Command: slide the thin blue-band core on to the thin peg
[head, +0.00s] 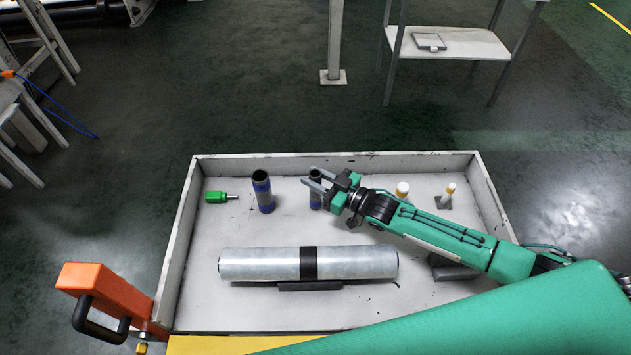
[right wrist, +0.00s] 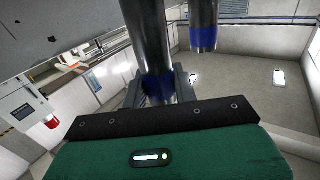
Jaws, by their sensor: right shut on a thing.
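The thin blue-band core (head: 315,200), a dark grey tube with a blue band, is upright near the back of the tray. My right gripper (head: 318,184) is shut on it from the right, fingers on either side. In the right wrist view the core (right wrist: 146,35) rises between the fingers, its blue band partly hidden by them. I cannot tell whether its lower end touches the tray. The thin peg (head: 448,190), pale with a yellow top, stands on a grey base to the right. A thicker yellow-topped peg (head: 402,190) stands left of it. My left gripper is out of view.
A wider blue-band core (head: 262,190) stands just left of the held one. A green-handled tool (head: 217,197) lies farther left. A silver film roll (head: 260,264) with a black band lies in front. The tray's raised walls (head: 335,161) surround them; my right forearm passes near the pegs.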

